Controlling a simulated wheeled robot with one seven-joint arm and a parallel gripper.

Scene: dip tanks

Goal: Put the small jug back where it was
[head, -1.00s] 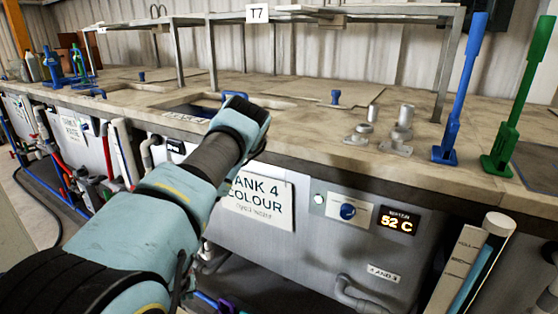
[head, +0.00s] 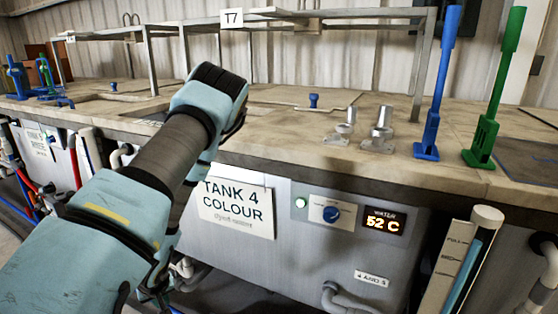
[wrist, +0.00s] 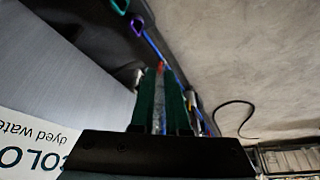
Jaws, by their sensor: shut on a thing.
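My gripper (wrist: 161,78) shows in the wrist view as two green fingers, shut on a thin, greyish, see-through thing (wrist: 158,112) between them. This may be part of the small jug, but too little shows to be sure. In the head view my arm rises in front of Tank 4 and bends at the counter edge, hiding my gripper and whatever it holds. No small jug can be made out in the head view.
The stone counter (head: 270,125) has metal fittings (head: 383,130), a blue upright tool (head: 436,90) and a green one (head: 495,95). A metal frame (head: 290,18) stands above. Tank 4's front has a sign (head: 237,207), a display (head: 384,221) and a level gauge (head: 460,265).

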